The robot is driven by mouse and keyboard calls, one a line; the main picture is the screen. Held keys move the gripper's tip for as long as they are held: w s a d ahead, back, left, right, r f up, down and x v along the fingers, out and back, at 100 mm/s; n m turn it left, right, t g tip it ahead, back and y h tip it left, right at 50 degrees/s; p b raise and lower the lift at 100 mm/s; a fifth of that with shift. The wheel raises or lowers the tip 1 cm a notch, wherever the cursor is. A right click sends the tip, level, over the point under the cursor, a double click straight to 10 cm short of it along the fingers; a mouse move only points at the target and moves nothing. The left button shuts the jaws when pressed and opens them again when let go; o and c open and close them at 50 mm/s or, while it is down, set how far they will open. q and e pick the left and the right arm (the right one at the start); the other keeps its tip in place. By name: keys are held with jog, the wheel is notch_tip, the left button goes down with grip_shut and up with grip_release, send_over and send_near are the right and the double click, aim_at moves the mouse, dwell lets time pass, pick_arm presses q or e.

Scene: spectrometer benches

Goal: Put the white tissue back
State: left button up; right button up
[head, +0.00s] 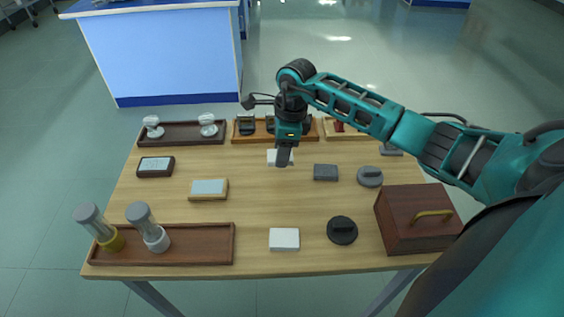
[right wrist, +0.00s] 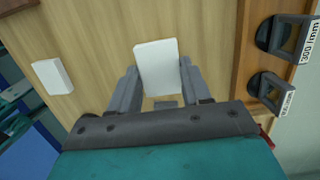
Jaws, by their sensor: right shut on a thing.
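A flat white tissue block (head: 272,157) is at my right gripper (head: 284,158), at the back middle of the wooden table, and is partly hidden by the gripper. In the right wrist view the white block (right wrist: 157,67) lies between the two fingers of the right gripper (right wrist: 158,85), which is shut on it. I cannot tell whether it touches the table. A second, similar white block (head: 284,239) lies at the table's front middle and also shows in the right wrist view (right wrist: 50,77). My left gripper is not in view.
A wooden tray (head: 262,139) with labelled black pieces is just behind the gripper. A dark tray (head: 175,142) stands back left, a brown tray (head: 205,255) with two cylinders front left. A dark grey block (head: 326,172) and a wooden box (head: 412,218) are to the right.

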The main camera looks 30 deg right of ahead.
aim_at(282, 173)
jog(key=shift+f, duration=2.3)
jog(key=shift+f, duration=0.2)
jog(key=o, duration=0.9)
jog(key=shift+o, duration=0.2)
jog(key=shift+r, duration=0.15)
jog(key=shift+r, duration=0.25)
jog(key=r, duration=0.3)
jog(key=d+r, duration=0.1)
jog(key=r, duration=0.3)
jog(key=s+r, duration=0.1)
jog(key=r, duration=0.3)
jog(key=shift+d+r, duration=0.25)
jog(key=shift+d, duration=0.05)
